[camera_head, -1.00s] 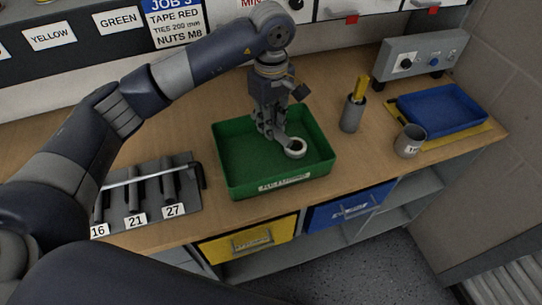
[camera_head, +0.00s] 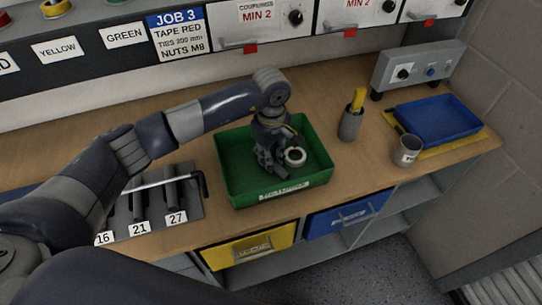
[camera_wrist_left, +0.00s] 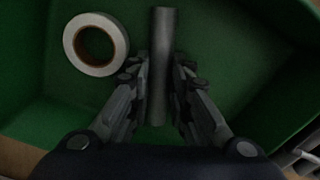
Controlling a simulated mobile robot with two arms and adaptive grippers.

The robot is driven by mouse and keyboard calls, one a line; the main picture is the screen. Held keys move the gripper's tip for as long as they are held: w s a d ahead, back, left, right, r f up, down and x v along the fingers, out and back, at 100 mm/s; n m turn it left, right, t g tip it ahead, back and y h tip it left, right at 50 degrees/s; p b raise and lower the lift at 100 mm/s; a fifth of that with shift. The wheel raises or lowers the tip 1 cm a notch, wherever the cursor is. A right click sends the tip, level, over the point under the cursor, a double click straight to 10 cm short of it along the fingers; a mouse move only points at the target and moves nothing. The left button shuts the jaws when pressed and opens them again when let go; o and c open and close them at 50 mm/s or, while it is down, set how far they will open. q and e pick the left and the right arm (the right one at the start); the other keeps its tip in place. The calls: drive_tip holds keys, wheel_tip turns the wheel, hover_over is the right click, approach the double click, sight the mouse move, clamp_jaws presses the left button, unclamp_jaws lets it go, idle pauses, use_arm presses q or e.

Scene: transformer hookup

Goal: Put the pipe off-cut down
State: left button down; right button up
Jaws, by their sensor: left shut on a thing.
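The pipe off-cut (camera_wrist_left: 161,50) is a short grey cylinder, seen in the left wrist view between the fingers of my left gripper (camera_wrist_left: 161,80). The fingers are shut on it from both sides, and its far end sticks out past the fingertips. In the head view my left gripper (camera_head: 271,160) is low inside the green tray (camera_head: 238,178), and I cannot make out the pipe there. Whether the pipe touches the tray floor is not clear. My right gripper is not in view.
A white tape roll (camera_head: 295,156) lies in the green tray close beside my gripper; it also shows in the left wrist view (camera_wrist_left: 96,44). A grey cup (camera_head: 350,124), a mug (camera_head: 407,150) and a blue tray (camera_head: 437,119) stand to the right. Numbered tools (camera_head: 172,195) lie left.

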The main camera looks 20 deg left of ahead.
use_arm(q)
drive_tip(key=c, duration=1.5)
unclamp_jaws()
drive_tip(key=shift+f, duration=0.1)
drive_tip(key=shift+o, duration=0.2)
drive_tip(key=shift+r, duration=0.25)
wheel_tip(320, 180, up, 12)
drive_tip(key=b, duration=0.2)
drive_tip(key=shift+b, duration=0.35)
